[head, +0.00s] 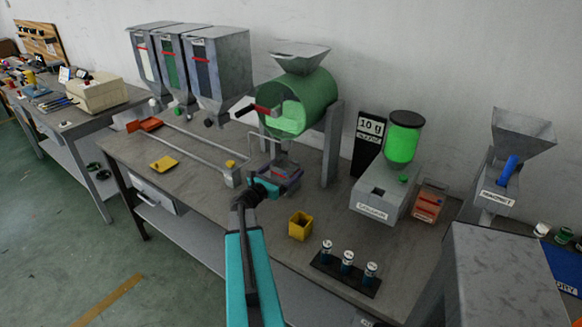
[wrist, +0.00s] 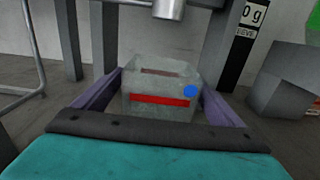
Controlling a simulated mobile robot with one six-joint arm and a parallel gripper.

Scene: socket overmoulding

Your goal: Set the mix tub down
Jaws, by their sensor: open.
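The mix tub (wrist: 160,105) is a grey, open-topped box with a red stripe and a blue dot on its near face. It stands upright between the two purple fingers of my gripper (wrist: 160,92) in the wrist view. The fingers are open, one along each side of the tub. The tub's lower part and base are hidden behind the gripper body. In the head view my gripper (head: 281,181) is over the bench (head: 220,185) below the green mixer drum (head: 300,103), and the tub (head: 284,174) is mostly covered there.
A metal spout (wrist: 168,8) hangs above and behind the tub. Mixer legs (head: 330,150) stand close by. A yellow cup (head: 300,226), a rack of vials (head: 345,272) and a grey dosing machine (head: 380,195) are to the right. A rail (head: 195,142) runs to the left.

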